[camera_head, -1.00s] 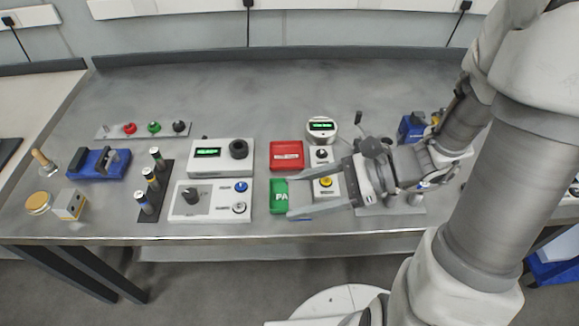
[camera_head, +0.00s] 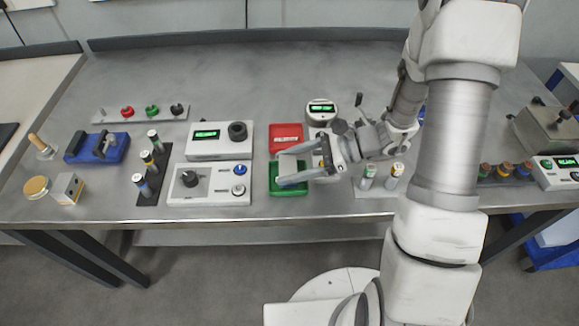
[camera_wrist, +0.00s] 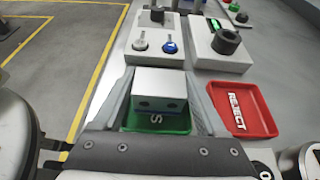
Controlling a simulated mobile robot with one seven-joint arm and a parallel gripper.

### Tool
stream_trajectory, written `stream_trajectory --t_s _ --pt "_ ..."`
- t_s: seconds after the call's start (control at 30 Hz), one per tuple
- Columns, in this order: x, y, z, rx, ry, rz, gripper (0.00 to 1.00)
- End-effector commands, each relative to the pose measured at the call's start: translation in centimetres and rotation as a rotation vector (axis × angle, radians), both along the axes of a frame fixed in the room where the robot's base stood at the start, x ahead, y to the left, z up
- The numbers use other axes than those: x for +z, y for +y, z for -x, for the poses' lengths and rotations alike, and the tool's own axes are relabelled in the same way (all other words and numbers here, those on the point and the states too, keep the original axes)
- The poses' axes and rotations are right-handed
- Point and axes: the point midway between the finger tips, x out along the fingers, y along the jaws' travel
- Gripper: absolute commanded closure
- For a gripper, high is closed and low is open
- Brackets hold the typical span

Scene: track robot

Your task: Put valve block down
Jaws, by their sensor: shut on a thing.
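The valve block (camera_wrist: 160,90) is a light grey block with dark holes in its near face. My gripper (camera_wrist: 160,84) is shut on it, one finger on each side, in the wrist view. The green tray (camera_wrist: 183,127) with white lettering lies below the block. In the head view the green tray (camera_head: 290,190) is partly covered by my gripper (camera_head: 283,166), which reaches in from the right. The block's underside is hidden, so I cannot tell whether it touches the tray.
The red REJECT tray (camera_wrist: 240,108) lies just right of the green one in the wrist view. A control box (camera_head: 210,184) stands left of the green tray. A round gauge (camera_head: 321,111) stands behind. The table's front edge (camera_head: 250,214) is close. Free table lies at the back.

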Motion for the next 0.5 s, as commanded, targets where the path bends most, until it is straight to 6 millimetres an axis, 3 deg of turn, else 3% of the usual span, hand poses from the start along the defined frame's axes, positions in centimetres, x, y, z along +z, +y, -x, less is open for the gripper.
stream_trajectory --t_s 0.4,0.43,0.5 --pt "-0.94 0.0 -0.02 0.0 -0.002 -0.001 1.0" --pt "-0.97 -0.02 -0.01 -0.001 -0.001 0.0 0.23" --pt "-0.86 -0.02 -0.01 -0.001 -0.001 0.0 0.11"
